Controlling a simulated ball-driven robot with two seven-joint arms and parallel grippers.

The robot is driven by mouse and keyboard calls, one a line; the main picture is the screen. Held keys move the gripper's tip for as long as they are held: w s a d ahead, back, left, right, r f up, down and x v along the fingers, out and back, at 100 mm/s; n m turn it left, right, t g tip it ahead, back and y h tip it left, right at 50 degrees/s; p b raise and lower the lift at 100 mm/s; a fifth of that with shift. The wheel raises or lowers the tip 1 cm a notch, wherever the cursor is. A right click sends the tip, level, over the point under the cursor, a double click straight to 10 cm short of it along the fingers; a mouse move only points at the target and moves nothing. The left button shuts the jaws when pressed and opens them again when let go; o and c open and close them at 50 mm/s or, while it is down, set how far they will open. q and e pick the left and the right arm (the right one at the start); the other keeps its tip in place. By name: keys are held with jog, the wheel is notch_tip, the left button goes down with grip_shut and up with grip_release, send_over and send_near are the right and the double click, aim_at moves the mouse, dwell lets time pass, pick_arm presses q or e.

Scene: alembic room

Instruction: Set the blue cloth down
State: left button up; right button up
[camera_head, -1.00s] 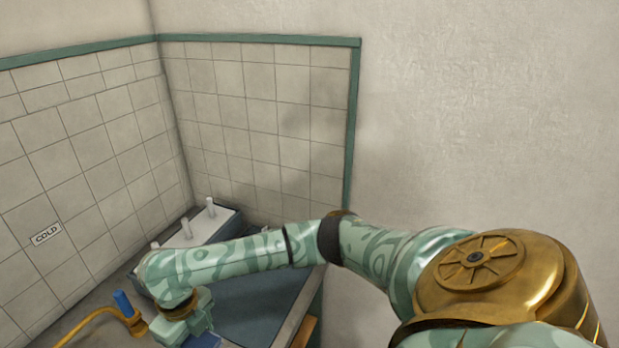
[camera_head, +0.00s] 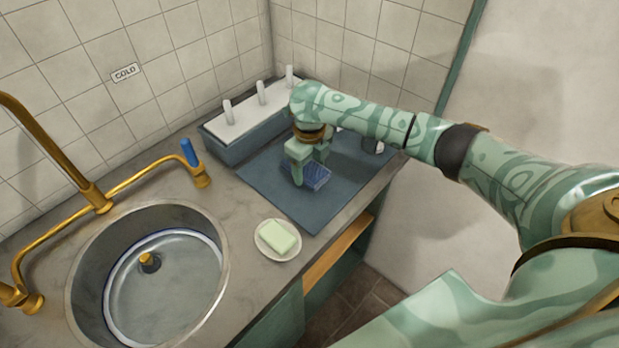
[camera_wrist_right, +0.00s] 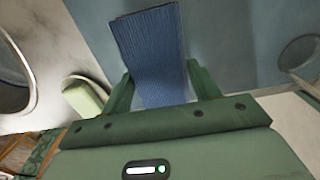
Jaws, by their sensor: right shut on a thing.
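The blue cloth (camera_head: 317,176) is a small ribbed blue piece at my right gripper (camera_head: 309,172), over the dark blue mat (camera_head: 270,187) on the counter. In the right wrist view the cloth (camera_wrist_right: 152,50) runs between the two green fingers of my right gripper (camera_wrist_right: 163,88), which is shut on it. I cannot tell whether the cloth touches the mat. My left gripper is not in view.
A round metal sink (camera_head: 95,262) with brass taps is at left. A pale green soap (camera_head: 277,238) lies on a white dish (camera_head: 262,246) near the mat. A rack with white pegs (camera_head: 230,134) stands behind the mat. A glass (camera_head: 373,145) is at the mat's right.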

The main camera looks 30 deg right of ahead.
aim_at(310, 175)
jog(key=shift+w+d+f, duration=0.1)
jog(key=shift+w+f, duration=0.05)
jog(key=shift+f, duration=0.1)
jog(key=shift+w+d+f+b, duration=0.15)
jog(key=shift+f+b, duration=0.55)
jog(key=shift+f, duration=0.95)
jog(key=shift+f, duration=0.1)
jog(key=o, duration=0.9)
notch_tip(310, 175, up, 12)
jog(key=p, duration=0.4)
